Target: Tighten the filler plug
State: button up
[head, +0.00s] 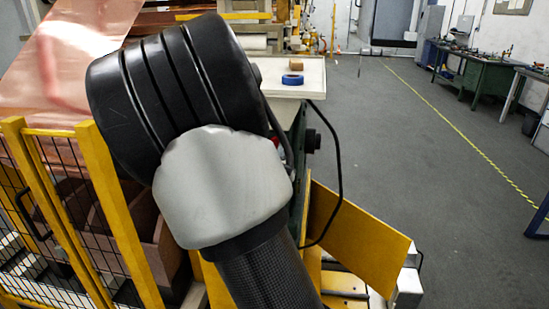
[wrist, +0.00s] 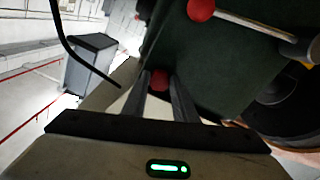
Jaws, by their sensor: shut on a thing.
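In the wrist view my gripper (wrist: 160,95) points at a dark green machine housing (wrist: 215,65). Its two dark fingers are shut on a small red part, which looks like the filler plug (wrist: 159,78), at the lower left edge of the housing. The fingers hide the plug's sides, and I cannot tell how deep it is seated. In the head view my arm's black and grey links hide my gripper and the plug.
A red ball knob (wrist: 201,9) on a metal lever is close above the fingers. A black cable (wrist: 76,50) hangs at left. In the head view, a yellow mesh guard (head: 105,205) and yellow panel (head: 360,240) flank my arm. The grey floor (head: 410,170) at right is clear.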

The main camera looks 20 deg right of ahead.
jog(key=m+b, duration=0.3)
jog(key=m, duration=0.4)
jog(key=m+b, duration=0.4)
jog(key=m, duration=0.3)
jog(key=m+b, duration=0.3)
jog(key=m, duration=0.4)
jog(key=shift+w+a+r+b, duration=0.2)
jog(key=shift+a+r+b, duration=0.05)
jog(key=shift+a+b, duration=0.1)
jog(key=shift+m, duration=0.5)
jog(key=o, duration=1.1)
jog(key=shift+s, duration=0.1)
